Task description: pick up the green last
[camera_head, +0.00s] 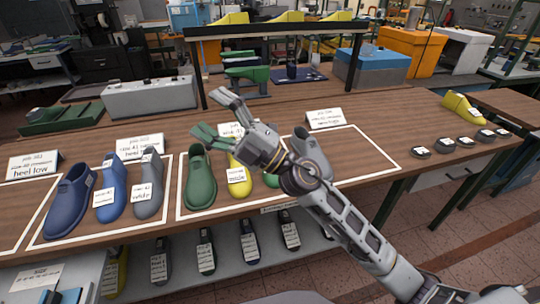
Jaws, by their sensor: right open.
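A green last (200,182) stands on the wooden table, at the left inside the middle white outlined area. My right gripper (211,113) is open and empty, its fingers spread toward the upper left. In the picture it shows above the green last and apart from it; its exact height over the table is hard to tell. A second green piece (271,180) shows only in part behind my right arm. My left gripper is not in view.
A yellow last (238,176) with a label stands right of the green last, and a grey last (302,143) is partly hidden by my arm. Blue and grey lasts (112,192) fill the left area. Label cards stand behind. More lasts sit on the lower shelf (222,261).

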